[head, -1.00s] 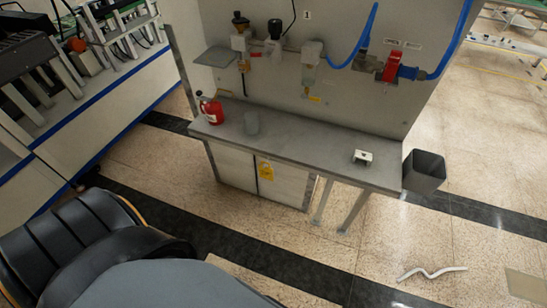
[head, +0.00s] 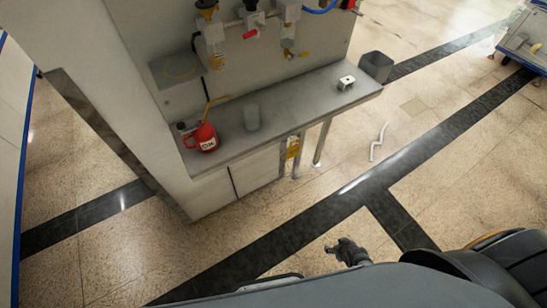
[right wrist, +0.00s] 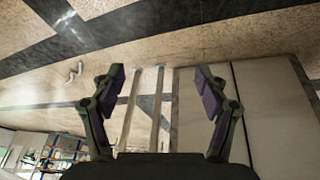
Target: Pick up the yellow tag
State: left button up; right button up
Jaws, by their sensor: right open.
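The yellow tag (head: 293,147) hangs low at the right end of the bench's front, just left of the bench legs, in the head view. I cannot make it out in the right wrist view. My right gripper (right wrist: 159,78) is open and empty in the right wrist view, with the bench legs and pale cabinet panels beyond its fingers. A dark gripper, which looks like my right one, shows small at the bottom of the head view (head: 340,248), well apart from the tag with floor between. My left gripper is not in view.
The grey bench (head: 300,100) holds a red container (head: 203,137), a grey cup (head: 252,117) and a small white block (head: 346,83). A dark bin (head: 376,66) is at its right end. A white bent strip (head: 378,142) lies on the floor. Floor before the bench is clear.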

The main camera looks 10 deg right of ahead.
jog(key=shift+o, duration=0.2)
jog(key=w+r+t+b, duration=0.2)
jog(key=w+r, duration=0.2)
jog(key=w, duration=0.6)
jog(key=shift+a, duration=0.15)
jog(key=n+t+y+b, duration=0.4)
jog(key=t+y+b, duration=0.1)
jog(key=t+b, duration=0.1)
send_near(294, 150)
jog(key=x, duration=0.5)
jog(key=shift+a, duration=0.2)
jog(key=shift+w+f, duration=0.1)
jog(key=shift+w, duration=0.25)
jog(key=x, duration=0.4)
jog(key=shift+w+a+f, duration=0.1)
jog(key=shift+w+f, duration=0.05)
jog(key=shift+w, duration=0.1)
jog(key=shift+s, duration=0.1)
jog(key=shift+c, duration=1)
jog(key=c, duration=0.9)
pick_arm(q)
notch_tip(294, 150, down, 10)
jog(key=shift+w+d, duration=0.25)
pick_arm(e)
jog(key=shift+o, duration=0.2)
